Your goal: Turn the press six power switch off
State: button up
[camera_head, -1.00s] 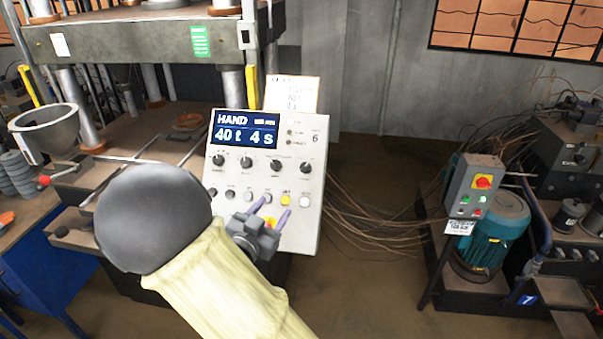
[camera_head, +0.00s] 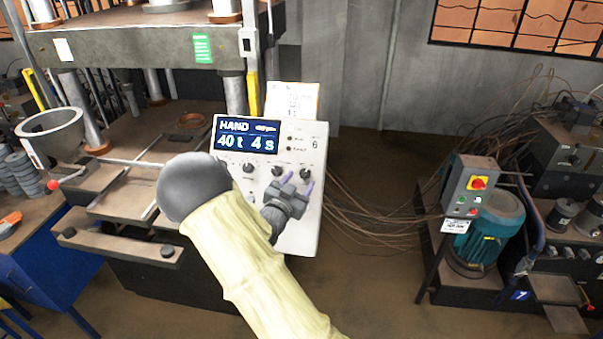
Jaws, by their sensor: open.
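A row of black knobs (camera_head: 305,173) runs below the display. My gripper (camera_head: 294,179) is in front of the panel's lower right part, its two purple-tipped fingers apart and nothing seen between them. I cannot tell whether it touches the panel. My gripper and arm hide the panel's lower controls, and no red and yellow switch shows on it now.
A grey switch box (camera_head: 471,187) with a red and yellow rotary switch (camera_head: 478,183) stands at right, by a teal motor (camera_head: 490,225) and a base marked 7. Loose cables (camera_head: 370,215) lie between it and the panel. The press (camera_head: 130,50) stands at left.

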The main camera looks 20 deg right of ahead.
aim_at(305, 174)
jog(key=shift+x, duration=1.2)
jog(key=shift+c, duration=0.2)
jog(key=c, duration=0.9)
